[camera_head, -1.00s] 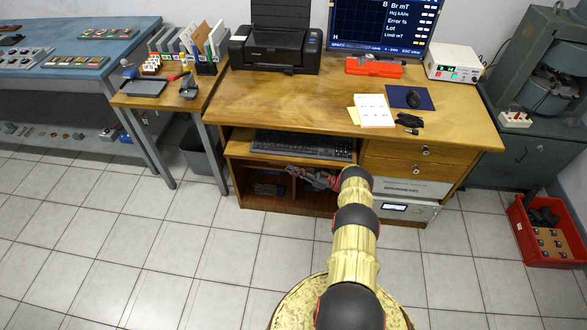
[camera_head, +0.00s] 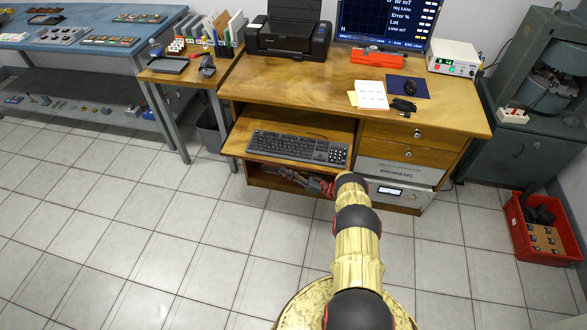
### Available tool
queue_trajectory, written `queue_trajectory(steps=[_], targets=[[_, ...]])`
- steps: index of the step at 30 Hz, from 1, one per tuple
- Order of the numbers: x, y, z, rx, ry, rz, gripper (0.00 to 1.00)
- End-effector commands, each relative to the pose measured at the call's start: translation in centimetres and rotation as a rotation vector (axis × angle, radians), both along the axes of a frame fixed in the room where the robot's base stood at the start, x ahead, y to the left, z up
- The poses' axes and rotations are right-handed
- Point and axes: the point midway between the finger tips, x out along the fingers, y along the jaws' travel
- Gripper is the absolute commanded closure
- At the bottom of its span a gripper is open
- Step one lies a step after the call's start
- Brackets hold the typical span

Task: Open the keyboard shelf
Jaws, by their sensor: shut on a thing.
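The keyboard shelf (camera_head: 238,142) is a wooden tray under the left part of the desk. It stands well out from under the desktop. A black keyboard (camera_head: 297,147) lies on it, fully in sight. My gripper (camera_head: 284,172) is at the shelf's front edge, just below it, and reaches in from the right. It is shut on the shelf's front edge, though the fingertips are small and partly hidden under the shelf.
The wooden desk (camera_head: 320,88) carries a printer, a monitor, papers (camera_head: 371,95) and a mouse. Drawers (camera_head: 408,142) and a white computer case (camera_head: 396,190) are right of the shelf. A red crate (camera_head: 541,229) stands on the floor at right. The tiled floor in front is free.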

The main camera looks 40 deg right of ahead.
Motion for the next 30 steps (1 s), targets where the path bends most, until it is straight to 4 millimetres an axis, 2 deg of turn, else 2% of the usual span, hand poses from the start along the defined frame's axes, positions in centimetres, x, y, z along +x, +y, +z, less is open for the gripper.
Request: queue_trajectory(steps=[14, 15, 21, 30], targets=[[-0.01, 0.55, -0.08, 0.002, 0.002, -0.001, 1.0], [-0.02, 0.55, -0.09, 0.002, 0.002, -0.001, 0.86], [0.02, 0.55, -0.04, 0.0, 0.0, -0.001, 0.75], [0.05, 0.54, -0.01, 0.0, 0.0, -0.001, 0.73]])
